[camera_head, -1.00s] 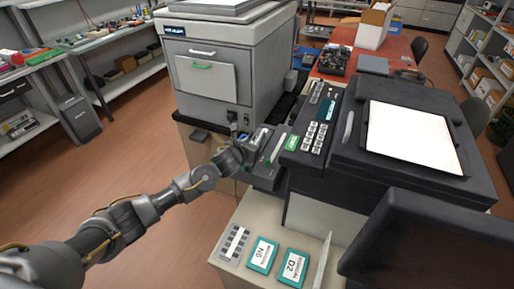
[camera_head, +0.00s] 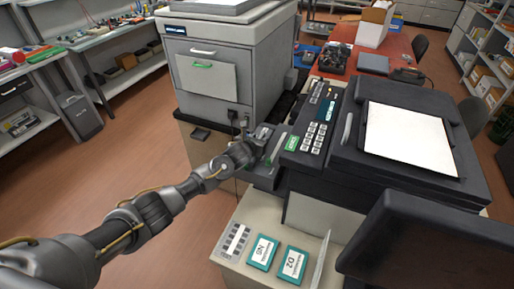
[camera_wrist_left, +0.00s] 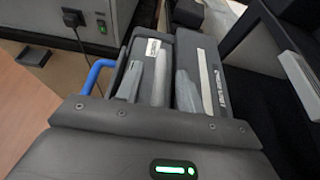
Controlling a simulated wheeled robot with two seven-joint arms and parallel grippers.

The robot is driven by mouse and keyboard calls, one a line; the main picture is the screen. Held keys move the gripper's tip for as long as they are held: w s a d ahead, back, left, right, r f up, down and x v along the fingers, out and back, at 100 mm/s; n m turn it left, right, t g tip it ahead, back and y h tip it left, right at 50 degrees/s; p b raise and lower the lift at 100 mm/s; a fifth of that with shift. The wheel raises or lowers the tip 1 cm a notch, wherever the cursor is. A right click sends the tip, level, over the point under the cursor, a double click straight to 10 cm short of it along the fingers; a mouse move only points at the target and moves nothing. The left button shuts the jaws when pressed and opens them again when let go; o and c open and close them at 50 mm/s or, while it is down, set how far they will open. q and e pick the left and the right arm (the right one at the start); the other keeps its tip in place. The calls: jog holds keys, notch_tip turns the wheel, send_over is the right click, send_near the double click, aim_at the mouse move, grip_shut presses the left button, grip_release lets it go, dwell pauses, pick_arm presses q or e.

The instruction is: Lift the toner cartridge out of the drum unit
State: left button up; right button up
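My left gripper (camera_head: 263,134) is over the dark grey drum unit (camera_head: 264,178), which sits between the grey cabinet and the black printer. In the left wrist view, the drum unit (camera_wrist_left: 211,75) is a dark casing with a pale strip on its right part and a blue handle (camera_wrist_left: 95,75) at its left. Pale grey finger-like pieces (camera_wrist_left: 160,80) reach down into it. I cannot clearly separate the toner cartridge from the casing and fingers, nor tell whether the fingers are closed on it. My right gripper is not in view.
The grey cabinet (camera_head: 215,75) stands close behind and left. The black printer (camera_head: 400,140) with its keypad is close on the right. Two teal-edged cards (camera_head: 277,258) lie on the pale surface in front. A black plug (camera_wrist_left: 72,17) and cable are near the gripper.

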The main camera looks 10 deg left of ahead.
pick_arm(q)
grip_shut()
dwell(1.3)
jog(key=shift+r, duration=0.15)
